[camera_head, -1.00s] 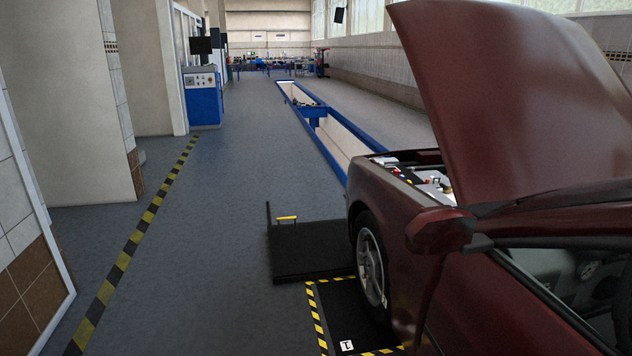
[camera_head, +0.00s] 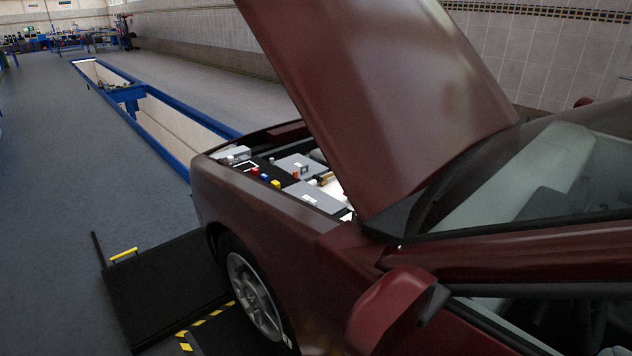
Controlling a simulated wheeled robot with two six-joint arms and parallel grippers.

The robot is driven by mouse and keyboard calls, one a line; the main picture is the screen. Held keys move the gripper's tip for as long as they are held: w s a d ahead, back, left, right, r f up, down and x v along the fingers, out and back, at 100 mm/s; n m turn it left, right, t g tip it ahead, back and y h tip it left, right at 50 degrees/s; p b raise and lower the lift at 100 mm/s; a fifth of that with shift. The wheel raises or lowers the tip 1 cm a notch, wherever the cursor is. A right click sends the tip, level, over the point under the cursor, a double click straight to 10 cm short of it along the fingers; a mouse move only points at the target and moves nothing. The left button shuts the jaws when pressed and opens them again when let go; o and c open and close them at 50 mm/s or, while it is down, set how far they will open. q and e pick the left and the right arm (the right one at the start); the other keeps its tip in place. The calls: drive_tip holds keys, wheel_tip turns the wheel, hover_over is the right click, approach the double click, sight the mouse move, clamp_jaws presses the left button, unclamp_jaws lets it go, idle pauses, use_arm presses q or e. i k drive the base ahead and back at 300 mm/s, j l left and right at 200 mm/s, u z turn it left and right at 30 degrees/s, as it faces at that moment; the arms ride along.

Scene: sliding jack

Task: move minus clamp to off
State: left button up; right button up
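The open engine bay of a dark red car (camera_head: 285,225) shows under its raised hood (camera_head: 390,95). Inside, near the fender, a small red cap (camera_head: 255,171), a small blue piece (camera_head: 265,177) and a yellow piece (camera_head: 276,184) sit in a row on a dark part. A grey box (camera_head: 315,196) lies to their right. A small orange piece (camera_head: 295,174) stands behind them. I cannot tell which of these is the minus clamp. Neither of my grippers is in view.
A blue-edged pit (camera_head: 170,120) runs beyond the car. The side mirror (camera_head: 390,308) sticks out nearest me. Open floor (camera_head: 50,180) is at the left.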

sight(321, 179)
drive_tip(key=i+j+z, duration=0.25)
drive_tip(key=z, duration=0.4)
drive_tip(key=j+z, duration=0.65)
drive_tip(key=z, duration=0.3)
drive_tip(key=i, duration=0.05)
